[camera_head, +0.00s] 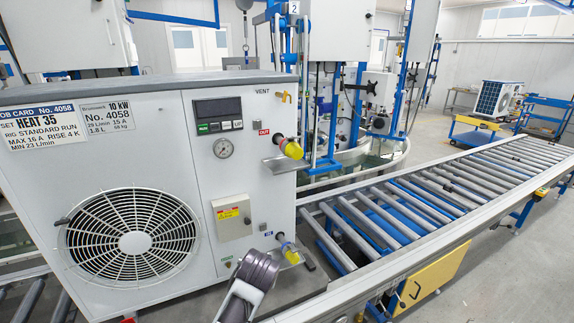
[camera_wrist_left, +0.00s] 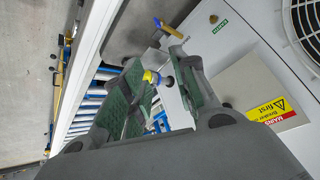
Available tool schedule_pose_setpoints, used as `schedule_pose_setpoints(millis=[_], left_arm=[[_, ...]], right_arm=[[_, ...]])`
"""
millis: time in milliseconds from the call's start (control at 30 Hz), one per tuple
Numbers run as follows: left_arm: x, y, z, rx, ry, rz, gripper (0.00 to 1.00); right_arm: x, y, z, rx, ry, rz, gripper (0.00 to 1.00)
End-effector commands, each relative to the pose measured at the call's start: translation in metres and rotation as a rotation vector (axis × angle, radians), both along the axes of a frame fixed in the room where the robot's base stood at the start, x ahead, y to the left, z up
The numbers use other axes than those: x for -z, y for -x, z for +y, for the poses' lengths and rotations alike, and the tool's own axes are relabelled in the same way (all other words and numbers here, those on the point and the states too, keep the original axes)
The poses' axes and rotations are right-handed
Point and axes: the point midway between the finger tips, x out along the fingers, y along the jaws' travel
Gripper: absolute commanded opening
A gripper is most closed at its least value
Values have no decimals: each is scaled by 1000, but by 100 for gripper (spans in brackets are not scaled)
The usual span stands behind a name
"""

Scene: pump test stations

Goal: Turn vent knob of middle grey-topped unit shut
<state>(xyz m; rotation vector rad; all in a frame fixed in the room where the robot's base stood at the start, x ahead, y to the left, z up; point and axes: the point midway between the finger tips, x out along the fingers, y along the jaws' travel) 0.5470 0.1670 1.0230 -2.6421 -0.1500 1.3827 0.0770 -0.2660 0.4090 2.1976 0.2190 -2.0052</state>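The grey-topped white unit (camera_head: 243,170) fills the left of the head view. Its orange vent knob (camera_head: 284,97) sits at the upper right of the front, beside the word VENT, with no gripper on it. My left gripper (camera_wrist_left: 156,63) is open in the left wrist view, its green-padded fingers apart. A yellow-ringed fitting (camera_wrist_left: 150,77) shows between or beyond the fingers; I cannot tell whether they touch it. A white front panel (camera_wrist_left: 242,45) lies beyond, seen upside down. The vent knob is not clear there. No right gripper shows.
Two yellow-ended fittings, upper (camera_head: 292,149) and lower (camera_head: 291,256), stick out of the unit's front. A switch box (camera_head: 232,216) with a yellow label sits left of them. A roller conveyor (camera_head: 445,195) runs off to the right. A dark part of my arm covers the bottom middle.

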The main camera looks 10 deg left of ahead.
Motion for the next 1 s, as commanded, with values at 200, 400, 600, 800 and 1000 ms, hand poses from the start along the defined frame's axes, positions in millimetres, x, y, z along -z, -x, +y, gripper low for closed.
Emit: schedule_pose_setpoints(millis=[200,400,600,800,1000], left_arm=[[-38,-35,-12,-28,-29,-75,29],[-73,-64,-22,-56,-59,-143,29],[-112,-90,-33,-83,-90,-214,29],[-153,-113,-43,-112,-123,-292,29],[-198,-132,-54,-142,-157,-374,29]], right_arm=[[0,0,4,2,-4,0,49],[0,0,6,1,-6,-1,49],[0,0,6,2,-5,-1,49],[0,0,4,1,-4,0,49],[0,-1,1,0,-1,-1,49]])
